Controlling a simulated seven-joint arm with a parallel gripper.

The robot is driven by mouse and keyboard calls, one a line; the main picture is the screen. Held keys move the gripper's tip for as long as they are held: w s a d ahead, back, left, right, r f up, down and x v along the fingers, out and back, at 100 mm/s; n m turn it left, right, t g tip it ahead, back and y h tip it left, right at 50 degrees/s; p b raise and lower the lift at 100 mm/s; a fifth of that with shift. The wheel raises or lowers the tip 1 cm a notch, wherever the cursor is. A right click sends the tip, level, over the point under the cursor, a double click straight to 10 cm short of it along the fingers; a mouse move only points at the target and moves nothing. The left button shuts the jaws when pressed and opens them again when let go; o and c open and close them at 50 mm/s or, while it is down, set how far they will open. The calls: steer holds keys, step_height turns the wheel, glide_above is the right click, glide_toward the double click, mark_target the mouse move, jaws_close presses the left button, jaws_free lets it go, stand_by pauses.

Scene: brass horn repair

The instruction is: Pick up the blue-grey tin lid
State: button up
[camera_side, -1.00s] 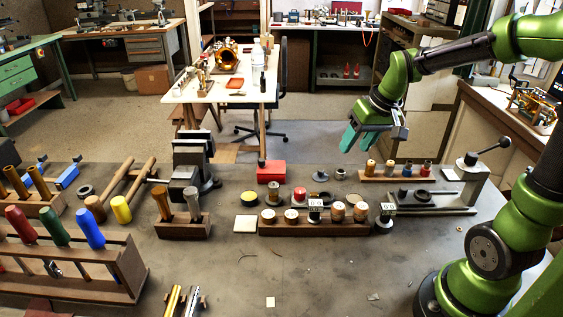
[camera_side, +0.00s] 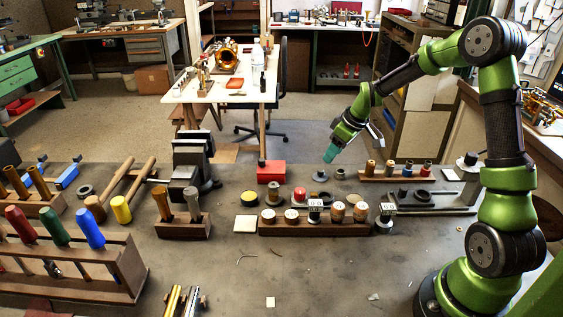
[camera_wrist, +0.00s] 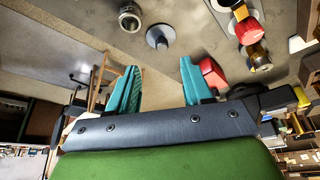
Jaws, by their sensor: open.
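The blue-grey tin lid (camera_side: 320,176) is a small round disc with a knob, lying flat on the bench behind the row of pots. In the wrist view the lid (camera_wrist: 159,38) shows just beyond and roughly between the fingertips. My gripper (camera_side: 331,154) is above and slightly right of the lid in the side view, tilted, its teal fingers apart from the lid. In the wrist view my gripper (camera_wrist: 158,68) has its two fingers spread with nothing between them.
A small metal cup (camera_side: 340,174) stands right of the lid. A red box (camera_side: 271,171) lies to its left. A pot with a red top (camera_side: 299,194) and a wooden rack of pots (camera_side: 330,228) stand in front. A peg rack (camera_side: 395,175) is at right.

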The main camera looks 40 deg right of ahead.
mark_target(321, 170)
steer(key=x, duration=0.8)
steer(key=shift+a+f, duration=0.1)
steer(key=shift+a, duration=0.1)
jaws_close()
